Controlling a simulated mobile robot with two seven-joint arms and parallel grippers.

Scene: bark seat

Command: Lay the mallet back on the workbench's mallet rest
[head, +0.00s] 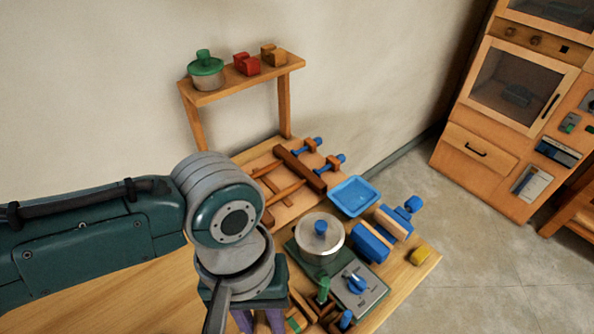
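I cannot pick out the mallet for certain. Blue-and-wood pieces (393,223) lie at the right of the table, with a thick blue block at one end and a blue knob at the other. A small wooden bench (262,158) at the back has a dark brown bar (300,170), blue screws and light wooden bars; I cannot tell which part is the mallet rest. My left gripper (259,322) is at the bottom edge, left of the pot. Its purple fingers are cut off, so its opening and anything in it are hidden. My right gripper is not in view.
A lidded pot (320,238), a grey stove-like box (359,286), a blue tray (355,196) and a yellow block (420,255) crowd the table's right side. A raised shelf (240,82) with a green-lidded pot stands behind. The table's left part (120,300) looks bare.

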